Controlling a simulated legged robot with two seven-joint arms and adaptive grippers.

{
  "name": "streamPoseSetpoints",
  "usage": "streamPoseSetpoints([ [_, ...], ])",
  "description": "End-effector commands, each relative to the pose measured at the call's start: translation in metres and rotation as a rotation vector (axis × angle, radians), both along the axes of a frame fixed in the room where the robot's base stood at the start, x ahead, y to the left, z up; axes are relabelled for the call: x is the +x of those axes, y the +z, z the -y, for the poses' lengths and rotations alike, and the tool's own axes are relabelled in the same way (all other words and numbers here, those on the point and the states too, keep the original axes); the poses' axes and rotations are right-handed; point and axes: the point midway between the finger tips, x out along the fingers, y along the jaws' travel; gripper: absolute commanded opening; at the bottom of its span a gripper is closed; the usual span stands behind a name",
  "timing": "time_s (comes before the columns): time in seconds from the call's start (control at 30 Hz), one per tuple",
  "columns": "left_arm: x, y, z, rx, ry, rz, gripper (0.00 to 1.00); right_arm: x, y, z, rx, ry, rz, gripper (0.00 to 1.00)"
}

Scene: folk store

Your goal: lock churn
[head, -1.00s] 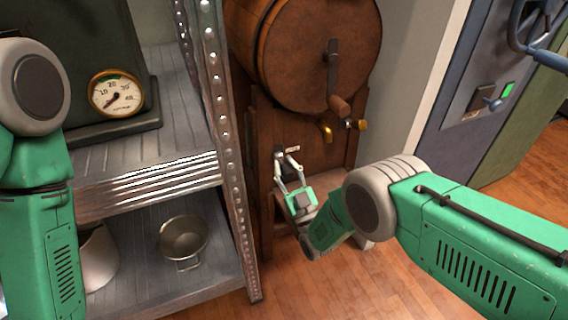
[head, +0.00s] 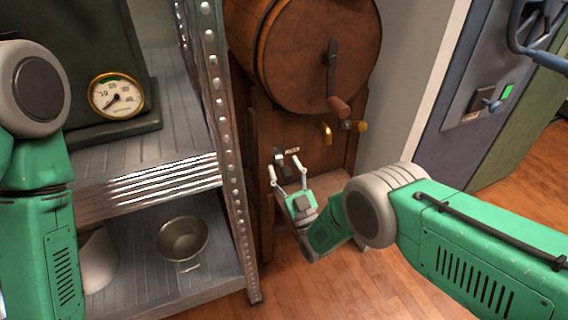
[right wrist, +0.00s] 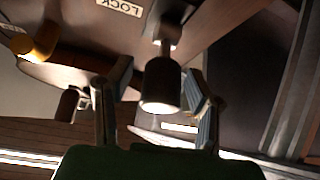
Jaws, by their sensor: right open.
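The churn is a brown wooden barrel (head: 300,50) on a wooden stand, with a crank on its round end. A small LOCK label (head: 292,150) is on the stand's front; in the right wrist view the label (right wrist: 124,6) appears upside down. A dark cylindrical lock knob (right wrist: 161,84) sticks out near it. My right gripper (head: 287,168) is open in front of the knob. In the right wrist view its fingers (right wrist: 152,95) stand on either side of the knob, with gaps showing. My left arm is at the left, its gripper out of view.
A metal shelf (head: 180,180) stands close left of the churn, holding a round gauge (head: 116,96) and a metal pan (head: 183,239). A brass tap (head: 326,133) and the crank handle (head: 339,106) stick out above right of my gripper. A blue-grey safe-like door (head: 450,110) is at the right.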

Motion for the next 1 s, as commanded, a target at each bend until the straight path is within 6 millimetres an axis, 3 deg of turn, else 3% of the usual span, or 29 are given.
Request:
streamPoseSetpoints([
  [0.6, -0.001, 0.0, 0.0, 0.0, 0.0, -0.001, 0.4, 0.0, 0.089, -0.001, -0.001, 0.001, -0.001, 0.46],
  [0.97, -0.001, 0.0, 0.0, 0.0, 0.0, -0.002, 0.4, 0.0, 0.097, -0.001, 0.0, 0.001, -0.002, 0.46],
  [1.0, 0.0, 0.0, 0.0, 0.0, 0.0, -0.004, 0.4, 0.0, 0.097, -0.001, 0.0, 0.001, -0.002, 0.43],
])
